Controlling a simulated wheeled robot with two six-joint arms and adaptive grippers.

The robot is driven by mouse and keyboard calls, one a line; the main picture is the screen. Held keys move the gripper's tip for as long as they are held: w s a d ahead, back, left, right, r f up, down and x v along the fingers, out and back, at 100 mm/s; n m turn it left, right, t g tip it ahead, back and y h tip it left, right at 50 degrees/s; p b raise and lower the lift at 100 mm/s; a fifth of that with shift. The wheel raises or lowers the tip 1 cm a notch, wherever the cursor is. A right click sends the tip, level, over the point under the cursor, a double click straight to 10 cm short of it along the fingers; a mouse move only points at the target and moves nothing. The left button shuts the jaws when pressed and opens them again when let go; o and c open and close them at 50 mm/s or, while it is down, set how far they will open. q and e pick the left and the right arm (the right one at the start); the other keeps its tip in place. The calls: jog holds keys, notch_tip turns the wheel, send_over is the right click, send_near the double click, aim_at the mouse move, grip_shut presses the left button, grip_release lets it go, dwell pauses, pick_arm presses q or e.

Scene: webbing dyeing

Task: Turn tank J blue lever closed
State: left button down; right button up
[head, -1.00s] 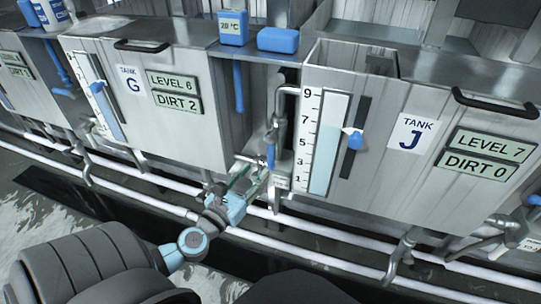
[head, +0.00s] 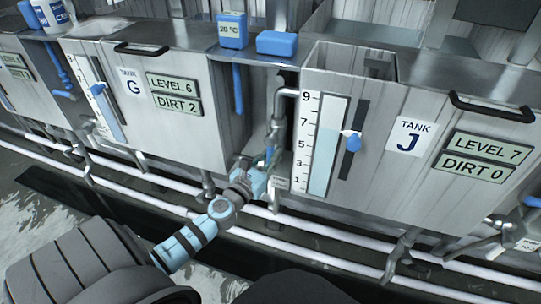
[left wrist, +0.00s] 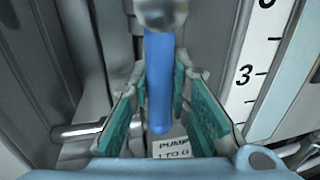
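Tank J (head: 425,135) stands at the right of the head view, with readouts LEVEL 7 and DIRT 0. A blue lever (left wrist: 159,80) hangs straight down from a metal valve on the pipework left of its gauge. My left gripper (head: 262,172) is at this lever, low between tanks G and J. In the left wrist view the gripper (left wrist: 160,98) is open, its green-padded fingers on either side of the lever, with gaps showing. The lever is mostly hidden by the gripper in the head view. My right gripper is not in view.
Tank J's level gauge (head: 320,145) and a blue float pointer (head: 352,142) are just right of the gripper. Tank G (head: 150,100) stands to the left. White pipes (head: 330,236) run below. A pump label (left wrist: 172,147) lies behind the lever.

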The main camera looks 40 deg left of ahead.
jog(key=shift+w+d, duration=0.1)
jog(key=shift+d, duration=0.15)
pick_arm(q)
jog(key=shift+s+a+r+m+p, duration=0.1)
jog(key=shift+a+r+m+p, duration=0.1)
jog(key=shift+m+p, duration=0.35)
jog(key=s+a+r+m+g+y+p, duration=0.1)
jog(key=a+r+m+p, duration=0.4)
jog(key=m+p, duration=0.9)
jog(key=shift+s+r+m+g+y+p, duration=0.35)
jog(key=shift+g+y+p, duration=0.5)
jog(key=shift+p, duration=1.9)
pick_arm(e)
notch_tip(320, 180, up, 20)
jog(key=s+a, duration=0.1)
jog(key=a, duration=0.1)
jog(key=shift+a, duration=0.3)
pick_arm(q)
jog(key=shift+a, duration=0.1)
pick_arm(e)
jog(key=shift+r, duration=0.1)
